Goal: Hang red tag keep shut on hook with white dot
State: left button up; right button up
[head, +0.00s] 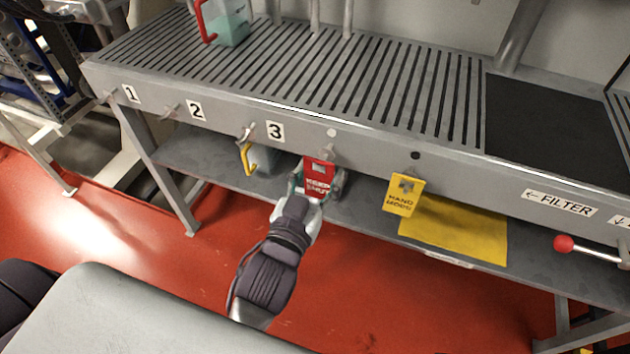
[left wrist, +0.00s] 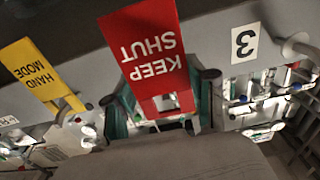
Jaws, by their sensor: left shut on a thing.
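The red tag (head: 319,172), marked KEEP SHUT, is between the fingers of my left gripper (head: 318,191) in front of the bench's front rail. The gripper is shut on it. In the left wrist view the red tag (left wrist: 147,52) appears upside down, with the fingers of my left gripper (left wrist: 163,105) on either side of its near end. The white dot (head: 331,132) is on the rail, just above a hook (head: 328,151). The tag's upper edge is close to this hook; I cannot tell whether they touch. My right gripper is not in view.
A yellow HAND MODE tag (head: 402,194) hangs to the right under a black dot (head: 415,155). Hooks numbered 1, 2 and 3 (head: 275,131) are to the left. A yellow sheet (head: 460,232) lies on the lower shelf. A red-knobbed lever (head: 564,244) sticks out at right.

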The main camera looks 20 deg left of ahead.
pick_arm(q)
jog(key=shift+w, duration=0.8)
jog(key=shift+w+f, duration=0.15)
jog(key=shift+w, duration=0.05)
jog(key=shift+w+f, duration=0.25)
jog(key=shift+w, duration=0.1)
jog(key=shift+f, duration=0.15)
jog(key=shift+w, duration=0.1)
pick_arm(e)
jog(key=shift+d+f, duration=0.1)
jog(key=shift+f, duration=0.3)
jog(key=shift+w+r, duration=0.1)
pick_arm(q)
jog(key=o, duration=1)
